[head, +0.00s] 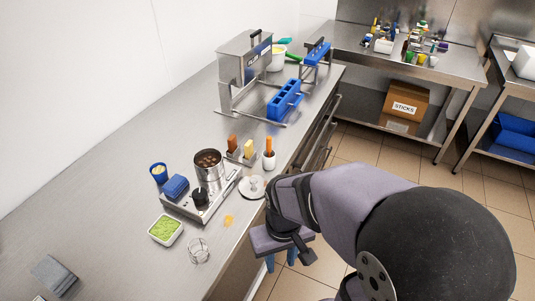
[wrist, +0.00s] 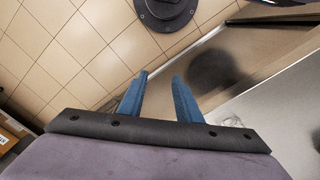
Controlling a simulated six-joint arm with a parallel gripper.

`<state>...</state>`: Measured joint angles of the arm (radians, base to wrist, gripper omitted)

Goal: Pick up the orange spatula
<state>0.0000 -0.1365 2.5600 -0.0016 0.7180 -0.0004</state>
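An upright orange handle (head: 268,145) stands in a small white cup (head: 269,161) near the front edge of the steel counter in the head view. It looks like the orange spatula, but its lower part is hidden in the cup and I cannot be sure. My gripper (head: 281,260) hangs in front of the counter edge, below and nearer than the cup, with its blue fingers pointing down. The wrist view shows the fingers of my gripper (wrist: 160,88) apart with nothing between them. That view shows floor tiles and a counter side, and no spatula.
Beside the cup stand narrow holders with brown and yellow pieces (head: 249,149). Blue molds (head: 285,101) sit farther back. The counter's left side is mostly clear.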

